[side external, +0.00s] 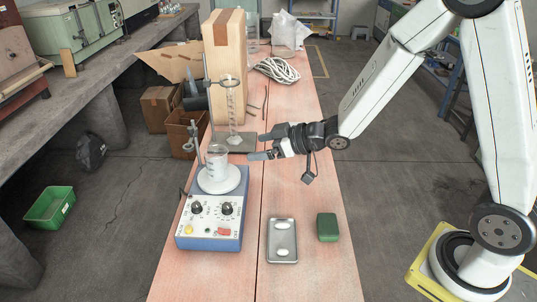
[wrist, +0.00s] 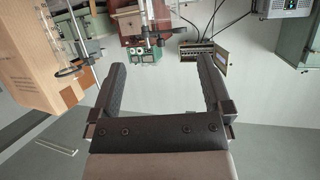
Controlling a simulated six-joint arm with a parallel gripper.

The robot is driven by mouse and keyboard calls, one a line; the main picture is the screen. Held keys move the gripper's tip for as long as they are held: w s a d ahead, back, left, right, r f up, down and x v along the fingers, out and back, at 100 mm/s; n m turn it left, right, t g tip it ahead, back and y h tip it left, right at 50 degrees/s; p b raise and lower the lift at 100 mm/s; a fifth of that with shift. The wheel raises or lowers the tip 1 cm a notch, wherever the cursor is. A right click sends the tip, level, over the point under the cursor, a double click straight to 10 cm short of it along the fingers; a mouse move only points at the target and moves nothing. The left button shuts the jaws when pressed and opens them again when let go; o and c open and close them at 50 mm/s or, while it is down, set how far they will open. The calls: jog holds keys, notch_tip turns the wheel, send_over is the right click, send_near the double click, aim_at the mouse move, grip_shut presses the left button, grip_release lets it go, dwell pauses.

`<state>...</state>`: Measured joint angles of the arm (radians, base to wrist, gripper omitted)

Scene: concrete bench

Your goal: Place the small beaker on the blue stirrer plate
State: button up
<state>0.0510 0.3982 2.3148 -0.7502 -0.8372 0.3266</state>
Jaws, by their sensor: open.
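The small beaker (side external: 217,162) is clear glass with white markings and stands upright on the round white top of the blue stirrer plate (side external: 210,215). My gripper (side external: 262,146) is open and empty, to the right of the beaker and apart from it, with its fingers pointing left. The wrist view also shows my gripper (wrist: 163,72) with its two dark fingers wide apart and nothing between them. I cannot make out the beaker in the wrist view.
A retort stand with a clamp (side external: 196,103) and a glass column (side external: 231,100) rise behind the plate. A metal tray (side external: 282,241) and green box (side external: 327,227) sit in front.

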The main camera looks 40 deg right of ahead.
dwell(0.5)
jog(key=s+d+f+m+g+h, duration=0.2)
jog(key=s+d+m+g+h, duration=0.1)
jog(key=s, duration=0.6)
jog(key=s+d+f+m+g+h, duration=0.2)
jog(key=s+d+g+h, duration=0.1)
jog(key=s+g, duration=0.3)
jog(key=s, duration=0.2)
jog(key=shift+s+d+m+h, duration=0.3)
jog(key=shift+s+m+h, duration=0.1)
